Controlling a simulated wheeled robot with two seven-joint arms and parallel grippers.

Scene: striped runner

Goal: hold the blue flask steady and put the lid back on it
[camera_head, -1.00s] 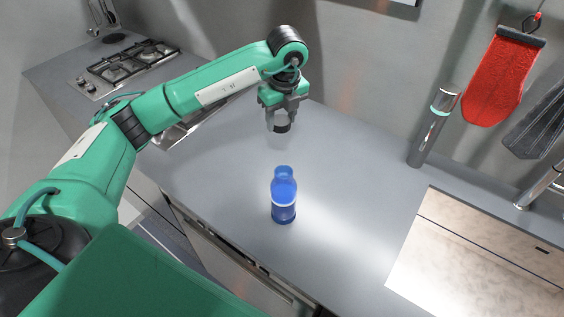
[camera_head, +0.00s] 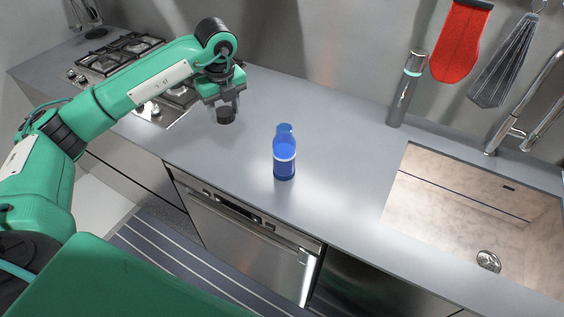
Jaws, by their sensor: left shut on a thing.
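The blue flask (camera_head: 285,158) stands upright on the grey counter (camera_head: 330,150), with a pale band around its middle. Its top is blue and shows no dark lid on it. My left gripper (camera_head: 227,104) is to the left of the flask, clear of it and above the counter. It is shut on a small dark round piece, which looks like the lid (camera_head: 227,116). Nothing holds the flask. My right gripper is not in view.
A sink (camera_head: 430,205) is at the right and a stove (camera_head: 115,60) at the back left. The counter around the flask is clear.

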